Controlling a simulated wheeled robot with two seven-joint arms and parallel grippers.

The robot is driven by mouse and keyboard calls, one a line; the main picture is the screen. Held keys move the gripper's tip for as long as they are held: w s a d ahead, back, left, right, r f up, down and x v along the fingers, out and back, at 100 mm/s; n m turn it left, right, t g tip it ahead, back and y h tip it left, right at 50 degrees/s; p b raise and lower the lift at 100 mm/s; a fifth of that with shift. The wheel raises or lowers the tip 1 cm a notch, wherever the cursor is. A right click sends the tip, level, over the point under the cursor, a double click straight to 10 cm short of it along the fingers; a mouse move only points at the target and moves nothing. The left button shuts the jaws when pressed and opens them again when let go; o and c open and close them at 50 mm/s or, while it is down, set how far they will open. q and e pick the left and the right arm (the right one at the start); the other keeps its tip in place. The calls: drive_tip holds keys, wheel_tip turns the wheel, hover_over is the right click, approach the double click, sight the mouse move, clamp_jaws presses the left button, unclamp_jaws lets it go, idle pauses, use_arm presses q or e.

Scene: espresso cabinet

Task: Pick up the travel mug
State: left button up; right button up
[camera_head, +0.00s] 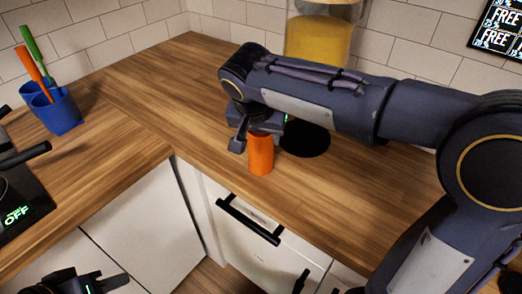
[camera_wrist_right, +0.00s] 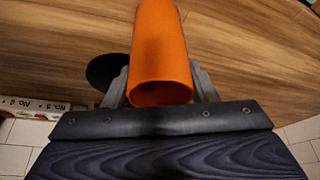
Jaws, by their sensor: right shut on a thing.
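The travel mug is a plain orange cylinder (camera_head: 261,155), upright at the front part of the wooden counter. My right gripper (camera_head: 258,134) reaches down to it from above and behind, with its jaws around the upper part. In the right wrist view the orange mug (camera_wrist_right: 160,50) lies between the two grey fingers of my right gripper (camera_wrist_right: 160,88), which are shut on its sides. I cannot tell whether the base of the mug touches the counter. My left gripper (camera_head: 88,282) is low at the bottom left, away from the mug and partly cut off.
A black round base (camera_head: 305,140) and a yellow-filled container (camera_head: 318,40) stand behind the mug. A blue holder (camera_head: 55,112) with orange and green utensils stands at left. A black appliance reading OFF (camera_head: 20,200) is at the left edge. The counter left of the mug is clear.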

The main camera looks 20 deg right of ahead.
clamp_jaws()
drive_tip(key=shift+r, duration=0.1)
